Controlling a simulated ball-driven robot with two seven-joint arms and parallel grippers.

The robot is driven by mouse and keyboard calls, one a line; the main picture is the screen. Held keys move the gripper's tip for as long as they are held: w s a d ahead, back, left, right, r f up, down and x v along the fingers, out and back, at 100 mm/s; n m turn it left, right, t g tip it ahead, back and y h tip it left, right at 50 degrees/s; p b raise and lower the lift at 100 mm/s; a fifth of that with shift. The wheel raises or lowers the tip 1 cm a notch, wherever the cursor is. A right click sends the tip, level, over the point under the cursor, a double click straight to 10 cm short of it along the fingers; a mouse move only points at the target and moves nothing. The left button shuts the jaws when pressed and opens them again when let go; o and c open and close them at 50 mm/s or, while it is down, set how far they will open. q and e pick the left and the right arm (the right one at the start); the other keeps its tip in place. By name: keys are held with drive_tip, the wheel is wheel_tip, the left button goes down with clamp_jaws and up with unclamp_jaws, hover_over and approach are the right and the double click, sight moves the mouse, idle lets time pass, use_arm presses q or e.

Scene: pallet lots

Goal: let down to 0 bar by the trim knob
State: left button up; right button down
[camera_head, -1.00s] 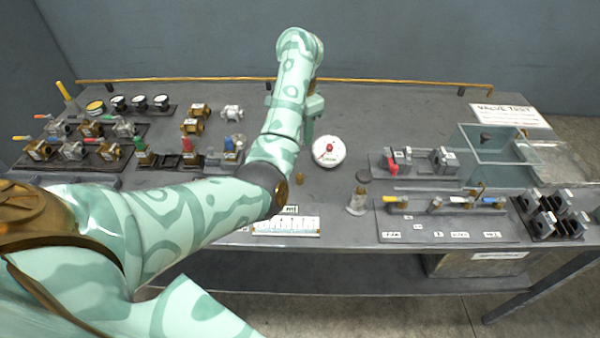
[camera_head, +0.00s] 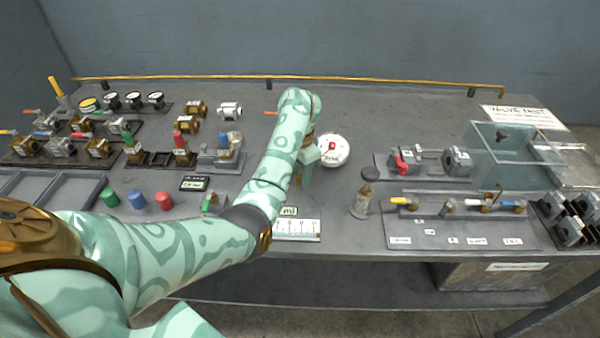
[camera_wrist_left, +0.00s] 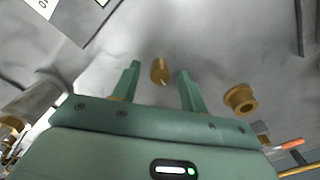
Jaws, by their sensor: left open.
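A round white gauge (camera_head: 335,151) with a red mark on its face stands near the middle of the bench; its reading is too small to make out. My left gripper (camera_head: 303,180) is just left of the gauge, low over the bench, pointing down. In the left wrist view its two green fingers are apart, with a small brass knob (camera_wrist_left: 159,70) in line with the gap between them, not gripped. This looks like the trim knob; in the head view my gripper hides it. A wider brass fitting (camera_wrist_left: 240,99) lies beside the right finger. My right gripper is not in view.
Valve racks (camera_head: 66,150) and gauges fill the left. Bench behind the gauge is clear.

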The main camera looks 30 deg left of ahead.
use_arm(q)
clamp_jaws()
